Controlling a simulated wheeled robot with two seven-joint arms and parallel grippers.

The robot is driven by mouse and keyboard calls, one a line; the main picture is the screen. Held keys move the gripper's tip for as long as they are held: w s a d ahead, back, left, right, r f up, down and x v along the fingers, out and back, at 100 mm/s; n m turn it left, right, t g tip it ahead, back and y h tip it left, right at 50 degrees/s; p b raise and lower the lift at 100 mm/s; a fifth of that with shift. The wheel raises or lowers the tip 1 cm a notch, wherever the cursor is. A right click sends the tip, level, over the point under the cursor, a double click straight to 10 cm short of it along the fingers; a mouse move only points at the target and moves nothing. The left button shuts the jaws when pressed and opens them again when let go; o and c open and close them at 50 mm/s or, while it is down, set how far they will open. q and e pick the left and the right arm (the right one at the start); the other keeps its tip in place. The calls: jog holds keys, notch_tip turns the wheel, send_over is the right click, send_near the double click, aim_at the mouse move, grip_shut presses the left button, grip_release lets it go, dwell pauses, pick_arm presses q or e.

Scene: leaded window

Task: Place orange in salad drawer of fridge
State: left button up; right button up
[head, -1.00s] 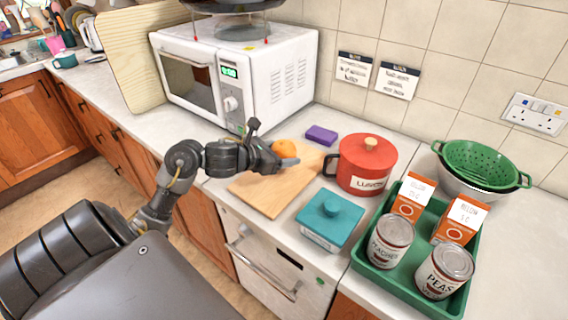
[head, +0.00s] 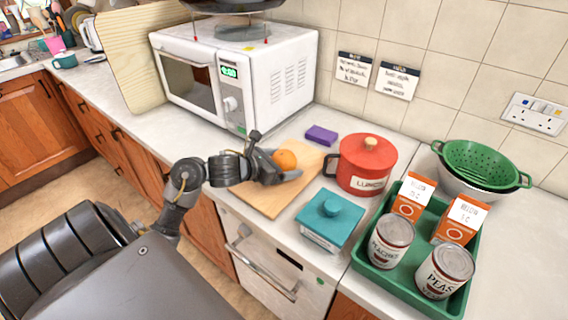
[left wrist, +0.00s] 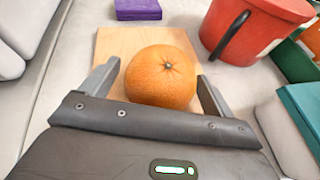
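The orange (head: 285,160) sits on the wooden chopping board (head: 268,200) on the counter. In the left wrist view the orange (left wrist: 162,76) lies between the two fingers of my left gripper (left wrist: 159,72). In the head view my left gripper (head: 276,156) reaches over the board from the left, low at the orange. Its fingers are spread, one on each side, with no clear grip on the fruit. My right gripper is not in view. The fridge's salad drawer is not visible.
A red pot (head: 362,165), a teal lidded box (head: 329,218) and a purple block (head: 321,135) stand around the board. A green tray (head: 405,286) holds tins and cartons. A microwave (head: 290,85) stands behind. A white-fronted appliance (head: 270,262) with a handle is below the counter.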

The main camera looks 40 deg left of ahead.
pick_arm(q)
jog(key=shift+s+a+r+p, duration=0.1)
jog(key=shift+s+r+p, duration=0.05)
jog(key=shift+r+p, duration=0.15)
jog(key=b+v, duration=0.1)
jog(key=v, duration=1)
jog(key=shift+s+r, duration=0.15)
jog(key=shift+s, duration=0.15)
